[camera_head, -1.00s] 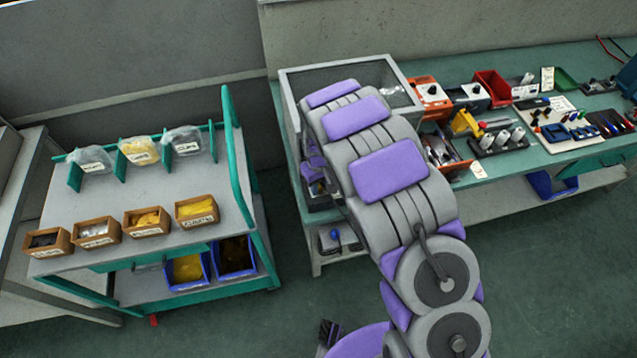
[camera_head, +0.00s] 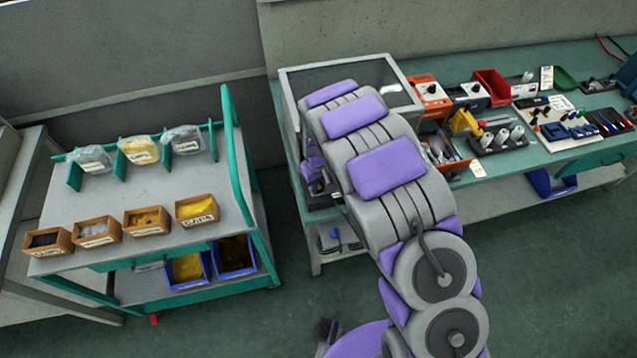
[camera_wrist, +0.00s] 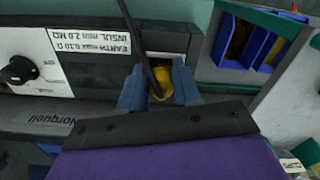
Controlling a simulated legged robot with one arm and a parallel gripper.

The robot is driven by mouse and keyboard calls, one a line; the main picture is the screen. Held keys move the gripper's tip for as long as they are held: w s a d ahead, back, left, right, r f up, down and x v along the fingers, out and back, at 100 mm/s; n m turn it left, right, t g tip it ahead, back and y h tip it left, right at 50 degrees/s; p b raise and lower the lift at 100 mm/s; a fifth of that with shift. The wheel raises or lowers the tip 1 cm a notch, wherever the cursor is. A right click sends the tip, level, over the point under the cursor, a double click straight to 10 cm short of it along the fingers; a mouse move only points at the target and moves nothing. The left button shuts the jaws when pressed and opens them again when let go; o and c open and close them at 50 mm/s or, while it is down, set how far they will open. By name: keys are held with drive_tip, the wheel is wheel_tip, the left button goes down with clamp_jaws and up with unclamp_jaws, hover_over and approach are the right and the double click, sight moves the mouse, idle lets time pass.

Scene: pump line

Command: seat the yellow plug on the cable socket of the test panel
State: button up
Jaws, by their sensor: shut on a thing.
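The yellow plug (camera_wrist: 160,84) shows in the wrist view between the two blue-grey fingers of my gripper (camera_wrist: 159,90), which is shut on it. A dark cable (camera_wrist: 135,35) runs down from the top edge to the plug. The plug is at a recess with a light edge in the dark frame of the test panel (camera_wrist: 28,34). The panel has a white face, a black knob (camera_wrist: 18,71) and an earth and insulation label (camera_wrist: 92,42). The socket is hidden, so I cannot tell how far the plug is in. In the head view my arm hides the gripper and plug.
Blue bins (camera_wrist: 262,48) stand beyond the panel at upper right in the wrist view. In the head view a green-framed cart (camera_head: 160,268) with boxes stands left. The bench (camera_head: 590,153) at right holds tools and several trays. Green floor (camera_head: 290,215) lies clear between them.

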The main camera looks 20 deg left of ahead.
drive_tip(key=shift+f, duration=0.25)
idle(0.6)
drive_tip(key=o, duration=1.1)
drive_tip(key=shift+d, duration=0.2)
drive_tip(key=shift+s+a, duration=0.1)
drive_tip(key=shift+a+r+p, duration=0.25)
drive_tip(key=shift+r+p, duration=0.05)
drive_tip(key=shift+r, duration=0.4)
drive_tip(key=shift+d+r+p, duration=0.15)
drive_tip(key=shift+r+p, duration=0.1)
drive_tip(key=shift+r, duration=0.5)
drive_tip(key=shift+d+r+p, duration=0.1)
drive_tip(key=shift+r+p, duration=0.1)
drive_tip(key=shift+r, duration=0.5)
drive_tip(key=shift+a+r+p, duration=0.1)
drive_tip(key=shift+r+p, duration=0.35)
drive_tip(key=shift+r, duration=1.15)
clamp_jaws()
